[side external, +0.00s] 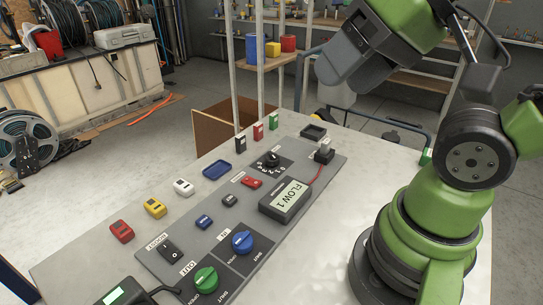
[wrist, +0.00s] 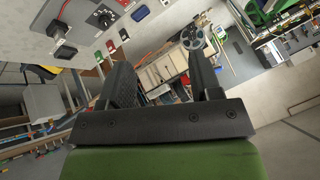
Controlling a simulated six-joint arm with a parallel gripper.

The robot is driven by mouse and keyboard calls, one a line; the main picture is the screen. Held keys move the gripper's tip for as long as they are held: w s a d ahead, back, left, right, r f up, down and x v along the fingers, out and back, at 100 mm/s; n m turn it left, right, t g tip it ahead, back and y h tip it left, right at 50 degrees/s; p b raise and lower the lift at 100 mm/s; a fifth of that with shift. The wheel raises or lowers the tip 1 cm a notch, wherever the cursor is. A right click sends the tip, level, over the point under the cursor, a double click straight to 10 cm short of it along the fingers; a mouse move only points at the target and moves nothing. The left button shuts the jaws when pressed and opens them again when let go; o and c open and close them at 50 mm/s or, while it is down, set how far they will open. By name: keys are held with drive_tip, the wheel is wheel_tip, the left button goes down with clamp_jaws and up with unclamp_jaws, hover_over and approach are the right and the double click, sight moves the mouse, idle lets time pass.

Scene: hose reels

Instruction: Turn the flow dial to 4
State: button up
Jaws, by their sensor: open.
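The flow dial is a black round knob (side external: 271,159) with white numbers around it, on the grey panel (side external: 213,238) on the table. It also shows at the top of the wrist view (wrist: 105,18). Its pointer is too small to read. A display box (side external: 287,199) beside it reads "FLOW 1". My gripper (side external: 345,82) is raised high above the table's far side, up and to the right of the dial and well apart from it. In the wrist view, my gripper's two fingers (wrist: 158,62) are spread with nothing between them.
The panel also bears a green knob (side external: 206,280), a blue knob (side external: 242,241), a black rocker switch (side external: 171,250) and a plug with a red cable (side external: 324,152).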

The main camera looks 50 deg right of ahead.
drive_tip(key=shift+o, duration=0.2)
drive_tip(key=w+d+n+g+h, duration=0.1)
drive_tip(key=w+d+n, duration=0.1)
drive_tip(key=w, duration=0.5)
drive_tip(key=shift+d+g, duration=0.25)
drive_tip(key=shift+g, duration=0.15)
drive_tip(key=n+g+h, duration=0.1)
drive_tip(key=n+g, duration=0.4)
drive_tip(key=n, duration=0.2)
hover_over(272, 155)
wheel_tip(272, 155, down, 20)
drive_tip(key=shift+r, duration=0.25)
wheel_tip(272, 155, down, 10)
drive_tip(key=c, duration=0.9)
